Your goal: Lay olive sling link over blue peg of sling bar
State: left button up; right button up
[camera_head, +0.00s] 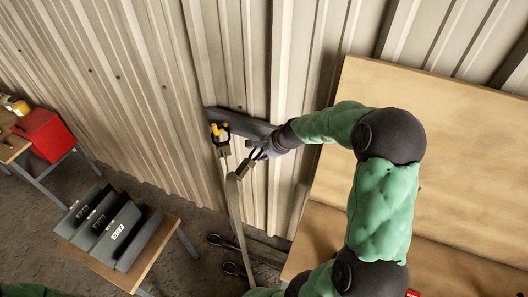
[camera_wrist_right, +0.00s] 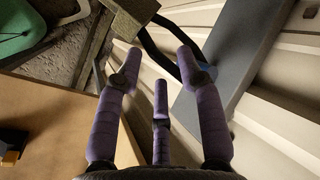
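The grey sling bar (camera_head: 240,122) is fixed to the ribbed wall, and it crosses the upper right of the right wrist view (camera_wrist_right: 240,50). A yellow peg (camera_head: 224,130) stands at its left end, with a dark-looped link and strap on it. My right gripper (camera_head: 262,154) is just below the bar's right part, with its fingers around the dark loop of the olive sling link (camera_head: 245,168). The link's olive block (camera_wrist_right: 128,18) is raised off the bar, with its strap hanging down. A blue patch, likely the blue peg (camera_wrist_right: 231,76), shows beside my right finger, mostly hidden. My left gripper is out of view.
A small table (camera_head: 105,278) with grey boxes stands at the lower left. A red box (camera_head: 42,133) is on another table farther left. A wooden bench with a backboard (camera_head: 440,160) stands at the right, close to my right arm. Dark loops (camera_head: 232,268) lie below the bar.

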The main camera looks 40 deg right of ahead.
jog(key=shift+r, duration=0.1)
jog(key=a+v, duration=0.1)
jog(key=v, duration=1)
jog(key=shift+s+d+r, duration=0.3)
jog(key=shift+d+r, duration=0.05)
jog(key=shift+d, duration=0.1)
dwell(0.5)
jog(key=w+a+f+n+g+y+b, duration=0.1)
jog(key=a+f+n+g+b, duration=0.15)
jog(key=a+f+b, duration=0.9)
jog(key=a+f+n+g+y+p, duration=0.1)
jog(key=a+f+n, duration=0.3)
jog(key=f, duration=1.7)
jog(key=s+a+f+n+g+b, duration=0.1)
jog(key=s+a+f+n+b, duration=0.1)
jog(key=f, duration=0.5)
jog(key=s+a+f+n+g+b, duration=0.1)
jog(key=s+a+f+n+b, duration=0.2)
jog(key=s+a+f, duration=0.3)
jog(key=s+a+f+n+g+y+b, duration=0.1)
jog(key=s+a+f+n+b, duration=0.2)
jog(key=a+f, duration=0.6)
jog(key=shift+s+f+b, duration=0.7)
jog(key=shift+s+f, duration=0.05)
jog(key=shift+s, duration=0.05)
